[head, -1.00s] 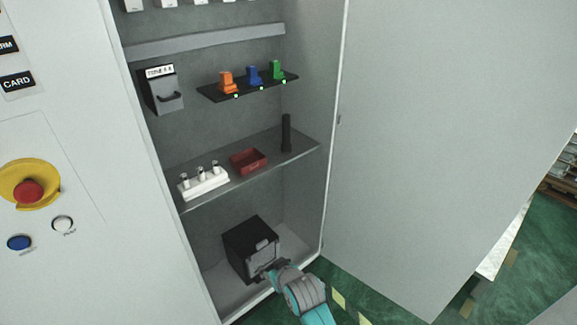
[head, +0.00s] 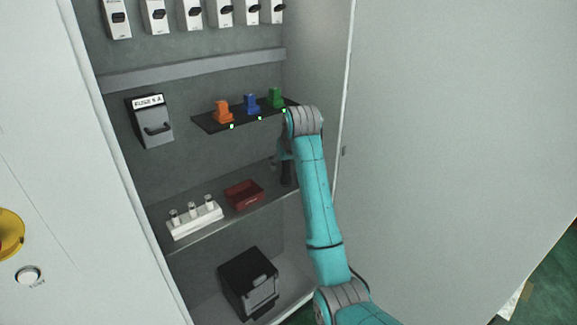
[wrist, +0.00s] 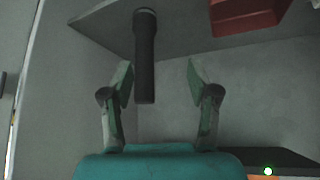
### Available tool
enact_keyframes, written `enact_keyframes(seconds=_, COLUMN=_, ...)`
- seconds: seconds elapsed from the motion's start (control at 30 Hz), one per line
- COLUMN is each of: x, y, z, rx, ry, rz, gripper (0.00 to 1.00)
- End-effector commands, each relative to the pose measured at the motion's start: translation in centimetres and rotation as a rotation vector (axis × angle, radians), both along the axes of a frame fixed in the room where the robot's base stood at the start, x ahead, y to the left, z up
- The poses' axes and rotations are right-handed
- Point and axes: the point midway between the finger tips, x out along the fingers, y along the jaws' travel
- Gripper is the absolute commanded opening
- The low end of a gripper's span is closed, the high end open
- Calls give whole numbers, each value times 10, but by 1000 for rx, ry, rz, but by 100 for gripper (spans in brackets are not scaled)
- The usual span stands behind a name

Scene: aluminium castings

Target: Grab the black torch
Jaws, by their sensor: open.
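The black torch (wrist: 145,60) stands upright on the cabinet's middle shelf. In the head view the torch (head: 287,174) is partly hidden behind my arm. In the wrist view, which shows the scene upside down, my gripper (wrist: 161,70) is open and empty. The torch shows between its two fingers, closer to the left one. I cannot tell from this view how far the fingertips are from it. In the head view my gripper is mostly hidden by the arm.
A red tray (head: 243,194) and a white holder with small cylinders (head: 195,221) share the shelf. Above is a black rack (head: 207,124) with orange, blue and green pieces. A black box (head: 247,283) sits below. The open door (head: 440,130) stands at the right.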

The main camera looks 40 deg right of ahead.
Motion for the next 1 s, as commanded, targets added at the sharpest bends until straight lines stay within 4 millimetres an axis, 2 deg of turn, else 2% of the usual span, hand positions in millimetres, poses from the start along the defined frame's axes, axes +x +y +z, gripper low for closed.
enact_keyframes(seconds=0.03, x=1, y=-6, z=19, rx=2, ry=6, rz=-6, gripper=60)
enact_keyframes(seconds=0.1, x=1, y=-11, z=37, rx=7, ry=19, rz=-12, gripper=60)
enact_keyframes(seconds=0.2, x=0, y=-16, z=55, rx=11, ry=32, rz=-17, gripper=60)
enact_keyframes(seconds=0.3, x=0, y=-18, z=61, rx=15, ry=40, rz=-19, gripper=60)
enact_keyframes(seconds=0.37, x=2, y=-19, z=58, rx=16, ry=44, rz=-19, gripper=60)
enact_keyframes(seconds=0.63, x=21, y=-26, z=26, rx=16, ry=44, rz=-19, gripper=60)
enact_keyframes(seconds=0.87, x=29, y=-29, z=13, rx=15, ry=42, rz=-19, gripper=60)
enact_keyframes(seconds=1.0, x=37, y=-31, z=-1, rx=16, ry=44, rz=-19, gripper=60)
